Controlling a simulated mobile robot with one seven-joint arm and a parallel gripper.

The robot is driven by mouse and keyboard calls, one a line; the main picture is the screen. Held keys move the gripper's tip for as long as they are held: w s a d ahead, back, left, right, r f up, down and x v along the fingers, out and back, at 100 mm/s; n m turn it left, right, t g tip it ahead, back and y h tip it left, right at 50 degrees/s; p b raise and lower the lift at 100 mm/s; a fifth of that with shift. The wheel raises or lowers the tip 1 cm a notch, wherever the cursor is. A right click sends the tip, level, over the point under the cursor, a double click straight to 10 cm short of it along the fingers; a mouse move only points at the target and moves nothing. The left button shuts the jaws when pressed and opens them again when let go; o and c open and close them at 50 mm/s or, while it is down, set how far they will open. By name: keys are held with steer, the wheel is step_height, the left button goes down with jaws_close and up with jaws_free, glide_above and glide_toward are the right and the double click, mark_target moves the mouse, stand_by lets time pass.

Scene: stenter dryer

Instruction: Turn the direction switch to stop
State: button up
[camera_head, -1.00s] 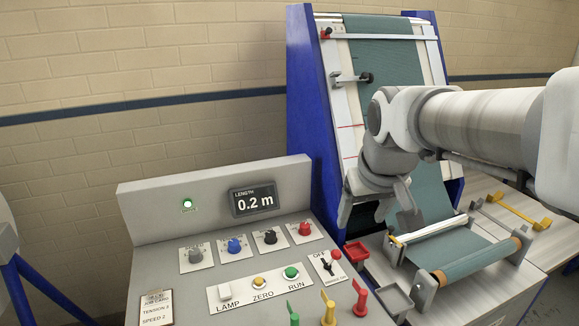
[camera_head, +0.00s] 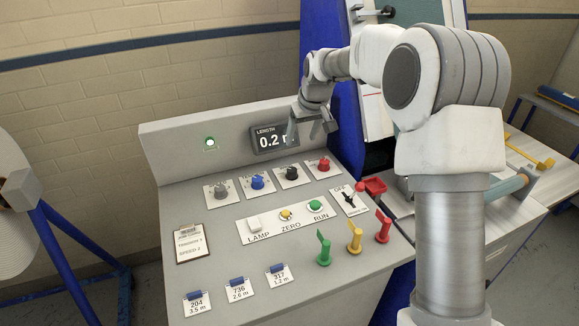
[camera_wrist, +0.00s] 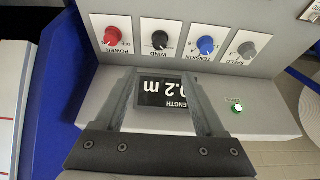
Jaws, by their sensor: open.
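The black knob (camera_head: 292,173) labelled WIND sits in the panel's upper row of knobs, between the blue and red ones. It also shows in the wrist view (camera_wrist: 160,40), upside down, with its small position marks too blurred to read. No label reading "direction" is legible. My gripper (camera_head: 312,127) is in front of the length display (camera_head: 270,138), above the red and black knobs and apart from them. In the wrist view my gripper (camera_wrist: 158,76) has its two fingers spread with nothing between them, and the knobs lie beyond the fingertips.
Beside the black knob are the red POWER knob (camera_head: 323,164), blue TENSION knob (camera_head: 257,182) and grey SPEED knob (camera_head: 220,192). A lever switch (camera_head: 349,199) is to the right. Green, yellow and red levers (camera_head: 354,235) stand up near the front. A green lamp (camera_head: 210,142) is lit.

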mark_target(292, 169)
steer(key=x, duration=1.7)
steer(key=shift+d, duration=0.1)
jaws_close()
